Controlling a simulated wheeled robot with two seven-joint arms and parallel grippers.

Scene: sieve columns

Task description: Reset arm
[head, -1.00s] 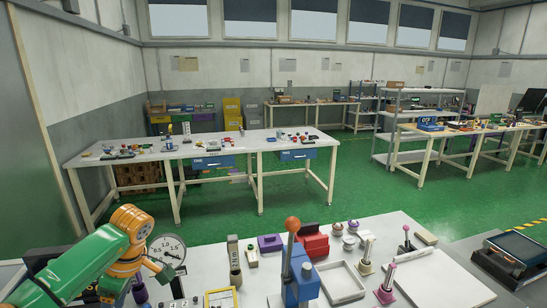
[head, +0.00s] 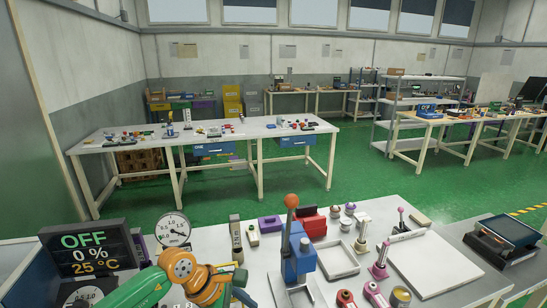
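My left arm, green with an orange joint, comes in low at the bottom left over the near table (head: 385,213). Its gripper (head: 242,288) shows only in part as dark pieces beyond the orange joint. Whether it is open or shut cannot be told, and I see nothing clearly held in it. My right arm and gripper are not in view. A blue press (head: 298,257) with an orange ball-topped lever stands right of my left gripper. A grey upright column (head: 236,240) stands behind the gripper.
A display reading OFF, 0 % and 25 °C (head: 88,250) and a round dial gauge (head: 172,229) stand near my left arm. A white tray (head: 337,260), a pink-knobbed stand (head: 380,262) and a white board (head: 435,262) lie to the right. Green floor lies beyond.

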